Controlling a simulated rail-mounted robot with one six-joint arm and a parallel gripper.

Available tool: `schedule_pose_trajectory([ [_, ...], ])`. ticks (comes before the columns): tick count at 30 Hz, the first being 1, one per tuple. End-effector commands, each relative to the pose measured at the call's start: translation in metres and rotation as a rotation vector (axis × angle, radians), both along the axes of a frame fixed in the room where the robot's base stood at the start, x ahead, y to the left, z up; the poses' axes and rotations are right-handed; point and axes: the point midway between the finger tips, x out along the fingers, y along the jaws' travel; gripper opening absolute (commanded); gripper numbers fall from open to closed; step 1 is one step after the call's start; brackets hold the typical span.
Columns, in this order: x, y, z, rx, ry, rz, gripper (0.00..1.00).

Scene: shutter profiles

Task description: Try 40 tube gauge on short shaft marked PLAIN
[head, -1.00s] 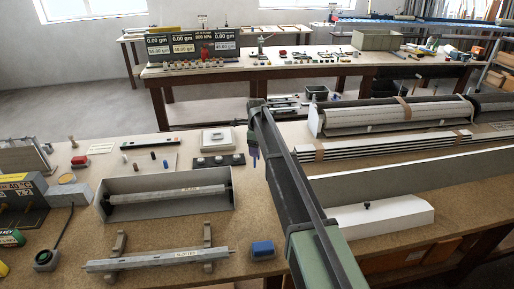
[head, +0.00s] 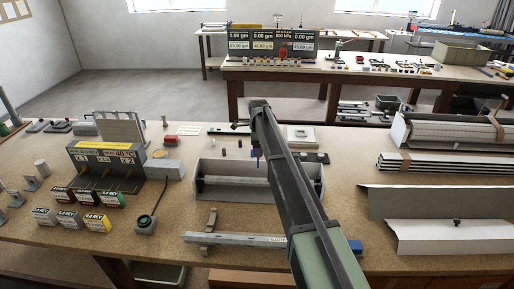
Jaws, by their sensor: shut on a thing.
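My gripper (head: 256,148) is at the end of my dark arm, above the back part of the bench. It is shut on a small purple-blue piece (head: 257,162), mostly hidden; I cannot read a size on it. Below and behind it is an open grey box (head: 218,196) with a round shaft (head: 225,181) lying across it; its label cannot be read, and my arm hides part of its right side. A second grey shaft (head: 228,239) lies in front on a stand (head: 211,218); its label is partly covered by my arm. I cannot make out the word PLAIN.
A gauge block with brass pegs (head: 105,155) and several small labelled boxes (head: 98,221) stand at the left. A blue block (head: 355,246) is beside my arm. White covers (head: 440,236) and long profiles (head: 430,165) fill the right. Bare bench lies front left.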

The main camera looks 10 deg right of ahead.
Motion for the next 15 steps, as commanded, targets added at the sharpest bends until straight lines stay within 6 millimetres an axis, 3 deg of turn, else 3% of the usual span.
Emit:
schedule_pose_trajectory([
  [8,0.000,0.000,-0.002,0.000,0.000,-0.002,0.49],
  [15,0.000,0.000,-0.019,0.000,0.000,-0.002,0.49],
])
